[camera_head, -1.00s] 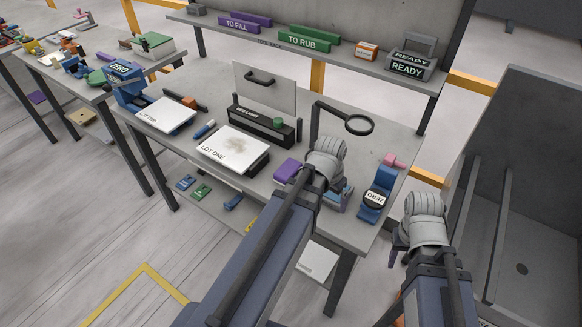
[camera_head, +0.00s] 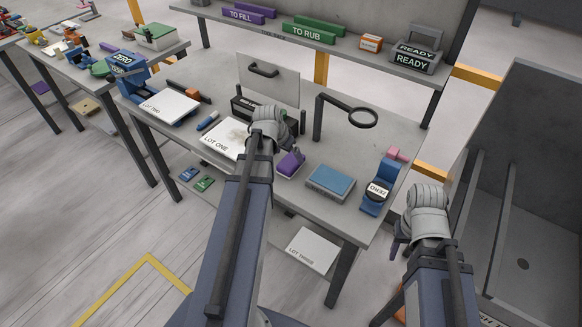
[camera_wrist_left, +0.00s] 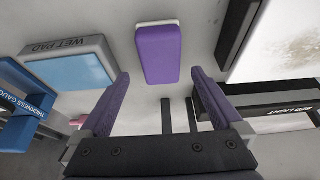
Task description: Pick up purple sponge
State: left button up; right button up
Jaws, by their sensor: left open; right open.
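The purple sponge (camera_head: 290,164), with a pale layer under its purple face, lies on the stone slab bench to the left of the blue wet pad. In the left wrist view, the sponge (camera_wrist_left: 159,55) lies just beyond my left fingertips, roughly centred between them and apart from both. My left gripper (camera_wrist_left: 161,88) is open and empty, with purple fingers. In the head view its wrist is beside the sponge and its fingers are mostly hidden. My right gripper (camera_head: 399,240) is open, low at the right, off the bench's right end.
The wet pad (camera_head: 331,182) and a blue gauge (camera_head: 380,187) stand to the sponge's right. A magnifier on a stand (camera_head: 362,117) rises behind.

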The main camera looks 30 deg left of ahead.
aim_at(290, 161)
pick_arm(q)
jog(key=shift+b+x, duration=2.4)
jog(key=shift+x, duration=0.5)
jog(key=shift+s+a, duration=0.1)
jog(key=shift+f, duration=0.25)
jog(key=shift+c, duration=0.4)
jog(key=c, duration=1.2)
